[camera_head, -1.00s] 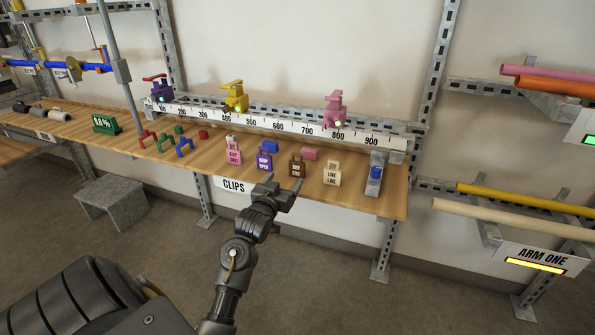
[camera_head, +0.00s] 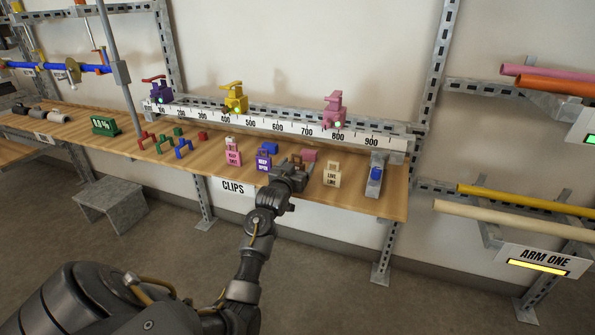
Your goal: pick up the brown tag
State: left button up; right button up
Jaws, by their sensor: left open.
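The brown tag (camera_head: 298,161) stands on the wooden bench between the purple tag and the cream tag. Only its upper part shows, as my left gripper covers the rest. My left gripper (camera_head: 291,168) is open, with its fingers at the brown tag. I cannot tell whether the fingers touch it. My right gripper is not in view.
The purple tag (camera_head: 263,163) is close on the left and the cream tag (camera_head: 332,174) close on the right. A pink tag (camera_head: 233,152) stands further left. A pink block (camera_head: 310,155) lies behind. A long ruler rail (camera_head: 290,127) runs along the back of the bench (camera_head: 350,198).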

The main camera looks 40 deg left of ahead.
aim_at(295, 156)
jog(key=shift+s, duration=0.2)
pick_arm(q)
jog(key=shift+c, duration=0.7)
jog(key=c, duration=0.9)
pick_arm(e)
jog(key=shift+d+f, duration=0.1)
pick_arm(q)
jog(key=shift+r, duration=0.1)
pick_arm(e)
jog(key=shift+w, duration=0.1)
pick_arm(q)
jog(key=shift+r, duration=0.55)
notch_tip(295, 156, up, 3)
jog(key=shift+s+a+f+p, duration=0.15)
jog(key=shift+f+p, duration=0.05)
jog(key=shift+p, duration=0.15)
jog(key=s+a+r+p, duration=0.2)
jog(key=s+a+r, duration=0.7)
jog(key=s, duration=0.1)
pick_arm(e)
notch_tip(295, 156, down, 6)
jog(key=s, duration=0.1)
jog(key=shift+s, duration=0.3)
